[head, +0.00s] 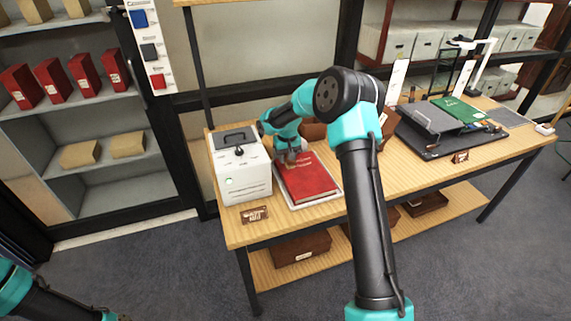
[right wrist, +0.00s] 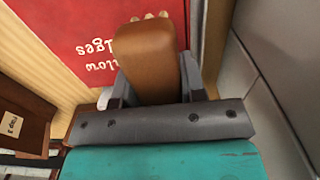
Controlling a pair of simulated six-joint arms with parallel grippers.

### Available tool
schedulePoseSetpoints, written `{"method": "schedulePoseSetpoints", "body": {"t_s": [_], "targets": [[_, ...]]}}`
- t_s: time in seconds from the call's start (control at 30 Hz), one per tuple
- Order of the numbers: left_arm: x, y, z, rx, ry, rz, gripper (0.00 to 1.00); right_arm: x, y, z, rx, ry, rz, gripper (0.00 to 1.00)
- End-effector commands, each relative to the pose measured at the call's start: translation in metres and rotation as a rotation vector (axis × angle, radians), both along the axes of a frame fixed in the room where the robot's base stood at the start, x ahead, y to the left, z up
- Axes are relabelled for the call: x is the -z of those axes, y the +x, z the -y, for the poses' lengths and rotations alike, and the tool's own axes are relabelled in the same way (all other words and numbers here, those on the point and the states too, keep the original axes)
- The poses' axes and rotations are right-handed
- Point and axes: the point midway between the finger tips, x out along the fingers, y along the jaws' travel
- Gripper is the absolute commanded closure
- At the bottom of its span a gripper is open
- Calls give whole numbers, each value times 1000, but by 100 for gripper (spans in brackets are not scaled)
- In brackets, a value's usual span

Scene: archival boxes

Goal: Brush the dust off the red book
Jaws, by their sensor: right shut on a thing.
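The red book (head: 310,182) lies flat on a pale mat or tray (head: 292,202) on the wooden table, with light lettering on its cover. It also shows in the right wrist view (right wrist: 60,25), where its lettering appears upside down. My right gripper (head: 291,157) is over the book's far left part. In the right wrist view the right gripper (right wrist: 155,85) is shut on a brush with a brown handle (right wrist: 148,55). Pale bristle tips show past the handle, over the cover's edge. I cannot tell whether they touch the book. Only part of my left arm shows at the lower left.
A white box-shaped device (head: 240,178) with a dark handle stands close left of the book. Right of my arm are a black stand (head: 432,120) and a green folder (head: 458,109). Brown boxes (head: 300,249) sit on the lower shelf. Free tabletop (head: 410,165) lies at the front right.

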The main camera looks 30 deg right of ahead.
Motion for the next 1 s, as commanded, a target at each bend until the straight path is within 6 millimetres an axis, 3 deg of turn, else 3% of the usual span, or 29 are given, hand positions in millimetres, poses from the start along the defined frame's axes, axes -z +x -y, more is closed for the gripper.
{"method": "schedulePoseSetpoints", "body": {"t_s": [0.6, 1.0], "targets": [[0, 0, 0, 0, 0, 0, 60, -50, -5, 5, 8, 2, -4, 88], [0, 0, 0, 0, 0, 0, 60, -54, -5, 5, 9, 2, -5, 88]]}}
